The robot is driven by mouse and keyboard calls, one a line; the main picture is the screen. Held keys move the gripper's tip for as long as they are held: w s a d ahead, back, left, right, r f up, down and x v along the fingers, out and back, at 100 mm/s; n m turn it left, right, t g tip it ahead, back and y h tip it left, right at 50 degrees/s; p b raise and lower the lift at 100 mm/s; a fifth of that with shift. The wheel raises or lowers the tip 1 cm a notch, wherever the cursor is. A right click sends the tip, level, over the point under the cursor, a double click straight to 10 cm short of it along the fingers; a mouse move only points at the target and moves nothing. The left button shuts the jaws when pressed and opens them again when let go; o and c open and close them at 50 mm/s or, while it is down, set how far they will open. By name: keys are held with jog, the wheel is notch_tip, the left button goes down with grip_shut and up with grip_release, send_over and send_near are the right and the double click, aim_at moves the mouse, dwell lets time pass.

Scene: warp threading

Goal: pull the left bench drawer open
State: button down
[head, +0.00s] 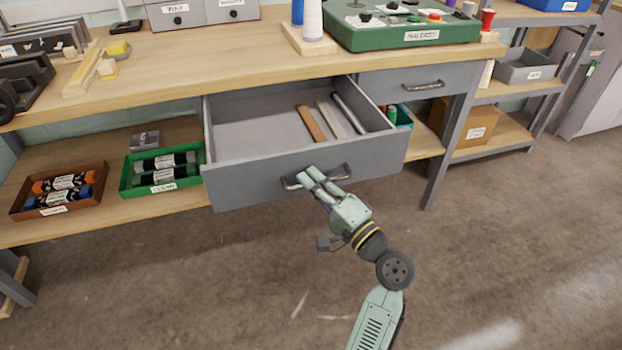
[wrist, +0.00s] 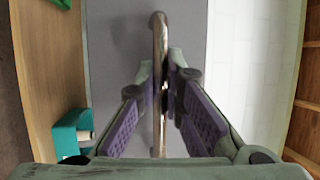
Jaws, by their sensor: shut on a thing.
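The left bench drawer (head: 262,184) is grey and stands well out from under the bench top in the head view. Its metal bar handle (head: 291,183) runs across the front; the handle also shows in the wrist view (wrist: 159,40). My gripper (head: 310,176) is at the handle, its fingers closed around the bar. In the wrist view the fingers (wrist: 163,85) sit on both sides of the bar, against the grey drawer front (wrist: 118,45). Inside the drawer lie a brown strip (head: 311,123) and a few grey and dark flat pieces (head: 333,119).
The right drawer (head: 408,83) is shut. On the lower shelf stand a green bin (head: 127,180) and a brown bin (head: 18,205), both holding rolls. A bench leg (head: 447,150) stands to the right. The floor (head: 200,290) in front is clear.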

jog(key=shift+s+d, duration=0.25)
jog(key=shift+s, duration=0.45)
jog(key=c, duration=2)
grip_release()
jog(key=shift+o, duration=0.2)
jog(key=v, duration=1.2)
